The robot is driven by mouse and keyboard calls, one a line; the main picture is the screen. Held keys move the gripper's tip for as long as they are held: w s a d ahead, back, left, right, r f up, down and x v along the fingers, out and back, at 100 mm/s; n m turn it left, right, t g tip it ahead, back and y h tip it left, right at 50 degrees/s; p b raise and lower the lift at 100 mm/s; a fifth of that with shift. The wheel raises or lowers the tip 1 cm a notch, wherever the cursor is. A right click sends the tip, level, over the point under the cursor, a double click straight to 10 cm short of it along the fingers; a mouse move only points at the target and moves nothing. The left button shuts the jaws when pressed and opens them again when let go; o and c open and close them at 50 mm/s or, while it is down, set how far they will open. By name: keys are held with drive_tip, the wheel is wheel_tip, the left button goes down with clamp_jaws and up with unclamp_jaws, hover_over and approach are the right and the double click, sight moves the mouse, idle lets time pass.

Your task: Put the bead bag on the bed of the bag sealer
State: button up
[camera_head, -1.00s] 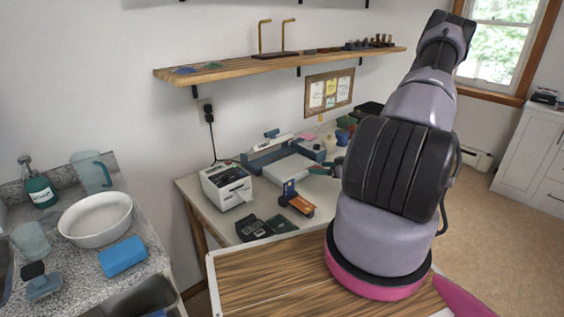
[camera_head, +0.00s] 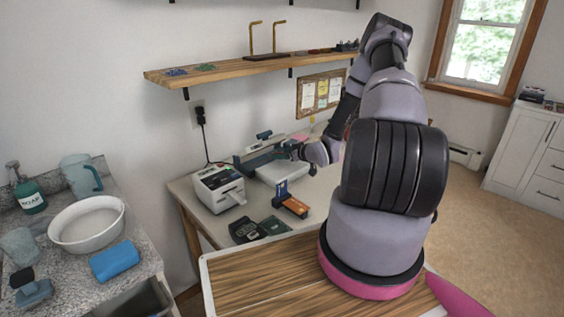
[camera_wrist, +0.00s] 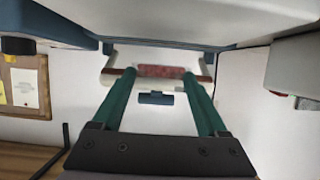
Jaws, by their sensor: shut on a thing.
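The bag sealer (camera_head: 258,161), with a blue body and a pale platform (camera_head: 281,173), stands on the workbench against the wall. My gripper (camera_head: 285,150) is over the sealer area in the head view, above the pale platform. In the wrist view my gripper (camera_wrist: 160,80) has its green fingers shut on a narrow red speckled thing, which looks like the bead bag (camera_wrist: 160,71). Most of the bag is hidden, and I cannot tell whether it touches the sealer. In the head view I cannot make out the bag.
A white label printer (camera_head: 218,188) stands left of the sealer. An orange and blue tool (camera_head: 290,200) and a dark scale (camera_head: 246,230) lie in front. A wooden shelf (camera_head: 235,70) hangs above, with small blue and green piles. A pinboard (camera_head: 320,92) is behind.

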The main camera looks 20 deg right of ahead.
sight(282, 166)
drive_tip(key=shift+w+a+f, duration=0.1)
drive_tip(key=shift+w+f, duration=0.05)
drive_tip(key=shift+f, duration=0.75)
drive_tip(key=shift+w+f, duration=0.15)
drive_tip(key=shift+f, duration=0.7)
drive_tip(key=shift+f, duration=0.1)
